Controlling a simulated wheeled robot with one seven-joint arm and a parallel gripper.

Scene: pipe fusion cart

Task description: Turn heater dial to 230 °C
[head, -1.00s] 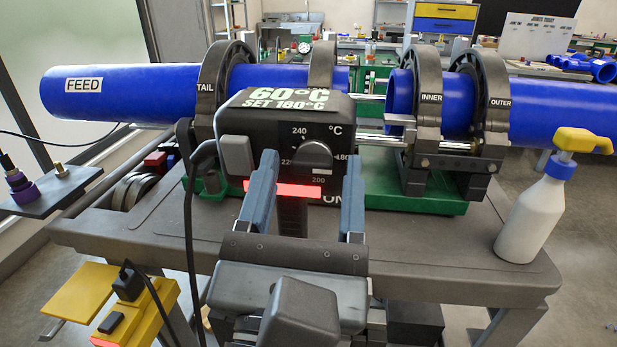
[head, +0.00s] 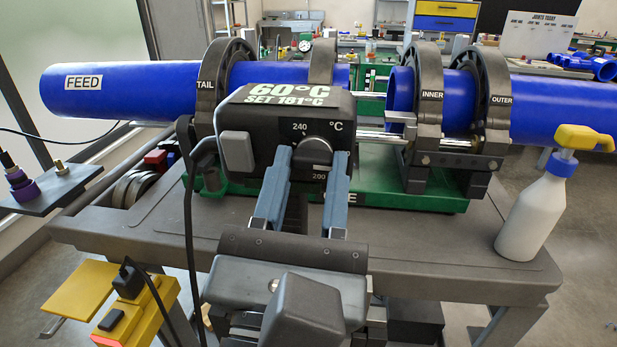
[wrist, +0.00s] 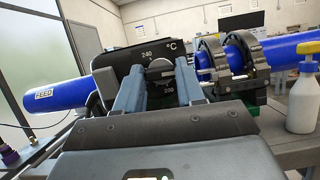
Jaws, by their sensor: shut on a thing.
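The heater (head: 262,118) is a dark box standing on the cart between the pipe clamps. Its top display reads 60°C and SET 181°C. The round dial (head: 314,152) is on its front face, with 240 printed above and 200 below; other marks are hidden by my fingers. My gripper (head: 312,160) is shut on the dial, one blue-grey finger on each side. The wrist view also shows the dial (wrist: 160,68) between the fingertips. A grey square switch (head: 236,151) sits left of the dial.
Blue pipes (head: 120,92) lie in dark clamps (head: 428,115) on a green base behind the heater. A black cable hangs at the heater's left. A white bottle with a yellow top (head: 537,210) stands at the cart's right edge. The grey cart top (head: 420,240) is clear in front.

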